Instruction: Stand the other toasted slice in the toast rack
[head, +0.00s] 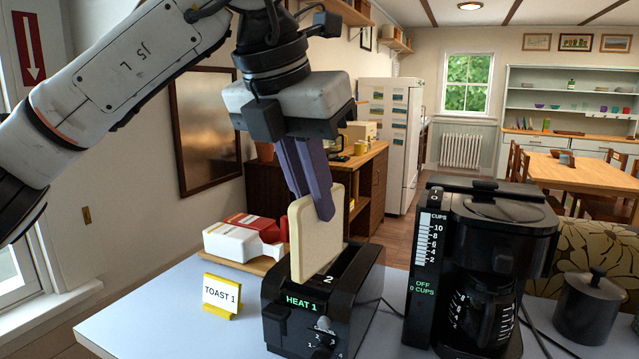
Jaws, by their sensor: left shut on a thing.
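A pale, cream-coloured bread slice (312,238) stands upright at the black toaster (283,312), whose front reads HEAT 1. My left gripper (320,208), with purple fingers, reaches down from above and is shut on the slice's upper part. The slice's lower edge is at the toaster's top; I cannot tell whether it is in a slot or just above it. A "2" marks the toaster's top beside the slice. I see no toast rack and no other slice. My right gripper is not in view.
A yellow-framed TOAST 1 card (221,296) stands left of the toaster. A black coffee maker (482,265) and a dark canister (588,310) stand right. The counter's front left (150,325) is clear.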

